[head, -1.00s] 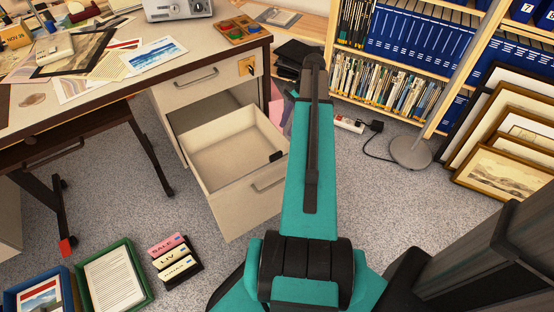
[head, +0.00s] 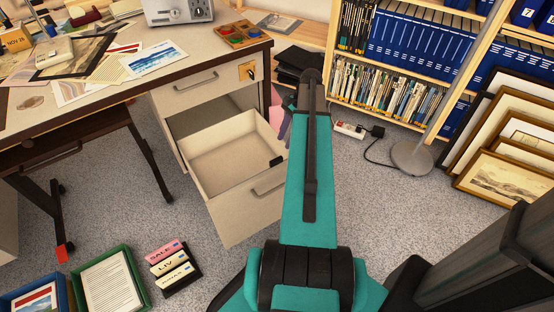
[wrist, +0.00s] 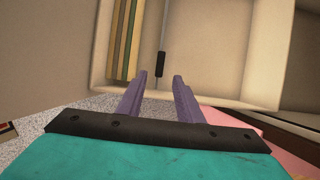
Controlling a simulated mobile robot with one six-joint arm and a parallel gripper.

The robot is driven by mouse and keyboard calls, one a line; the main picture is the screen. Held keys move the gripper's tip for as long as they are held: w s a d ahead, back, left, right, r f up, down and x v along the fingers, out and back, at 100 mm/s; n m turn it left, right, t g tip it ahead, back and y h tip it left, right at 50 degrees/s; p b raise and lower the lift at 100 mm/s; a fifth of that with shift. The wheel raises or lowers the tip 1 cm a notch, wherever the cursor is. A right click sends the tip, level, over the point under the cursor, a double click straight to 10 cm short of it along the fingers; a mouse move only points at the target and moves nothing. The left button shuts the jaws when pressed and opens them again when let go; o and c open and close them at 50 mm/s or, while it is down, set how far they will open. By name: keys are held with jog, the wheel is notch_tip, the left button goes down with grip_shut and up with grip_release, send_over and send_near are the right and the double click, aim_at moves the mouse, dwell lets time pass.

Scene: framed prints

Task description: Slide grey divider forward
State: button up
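The grey divider (wrist: 166,20) shows in the wrist view as a thin edge-on strip inside the open drawer, with a black grip (wrist: 160,64) at its near end. The same black grip (head: 277,161) shows in the head view near the drawer's front right corner. My gripper (wrist: 159,77) has two purple fingers, apart and with nothing between them. The fingertips lie just short of the black grip, one to each side of its line. In the head view my arm hides most of the gripper. Upright files (wrist: 126,40) stand left of the divider in the wrist view.
The pulled-out drawer (head: 240,208) has pale walls and a front handle. The desk (head: 110,97) above holds papers and prints. Framed prints (head: 505,185) lean at the right by a bookcase (head: 405,68). Trays (head: 108,280) and labelled boxes (head: 172,268) lie on the floor.

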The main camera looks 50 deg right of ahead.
aim_at(277, 159)
jog(key=b+x, duration=0.2)
jog(key=x, duration=0.8)
jog(key=shift+a+f, duration=0.15)
jog(key=shift+f, duration=0.25)
grip_shut()
